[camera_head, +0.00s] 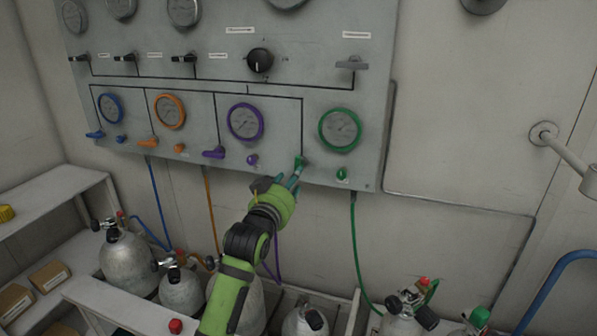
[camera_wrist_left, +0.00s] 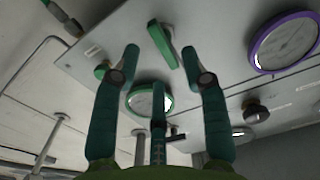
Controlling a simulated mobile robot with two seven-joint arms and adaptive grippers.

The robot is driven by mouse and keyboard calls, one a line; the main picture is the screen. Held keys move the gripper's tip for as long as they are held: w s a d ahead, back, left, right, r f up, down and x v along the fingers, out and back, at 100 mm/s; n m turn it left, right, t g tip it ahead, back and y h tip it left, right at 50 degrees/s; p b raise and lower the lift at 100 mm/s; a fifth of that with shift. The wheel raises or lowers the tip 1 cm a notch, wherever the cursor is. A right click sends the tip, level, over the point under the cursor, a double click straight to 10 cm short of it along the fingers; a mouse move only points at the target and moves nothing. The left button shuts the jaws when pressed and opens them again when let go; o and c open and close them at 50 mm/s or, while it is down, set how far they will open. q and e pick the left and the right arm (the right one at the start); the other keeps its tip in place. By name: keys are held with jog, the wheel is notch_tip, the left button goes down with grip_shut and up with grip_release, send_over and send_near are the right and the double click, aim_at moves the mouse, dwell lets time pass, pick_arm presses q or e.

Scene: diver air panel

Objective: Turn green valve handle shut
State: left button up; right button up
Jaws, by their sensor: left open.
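The green valve handle (camera_head: 299,162) is on the lower edge of the wall panel, left of and below the green-rimmed gauge (camera_head: 340,130). In the head view it looks roughly upright, partly covered by my fingers. My left gripper (camera_head: 289,181) is just below it. In the left wrist view the long green handle (camera_wrist_left: 162,43) lies beyond and between the spread fingertips of my left gripper (camera_wrist_left: 160,60). The gripper is open, with a visible gap to the handle on both sides. My right gripper is not in view.
A small green knob (camera_head: 342,174) sits right of the handle. The purple handle (camera_head: 213,153) and purple knob (camera_head: 252,160) are to the left. A green hose (camera_head: 357,245) hangs below the panel. Grey cylinders (camera_head: 127,262) stand below.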

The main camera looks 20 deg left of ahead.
pick_arm(q)
jog(key=shift+w+d+p, duration=0.15)
jog(key=shift+w+p, duration=0.35)
jog(key=shift+w, duration=2.6)
grip_shut()
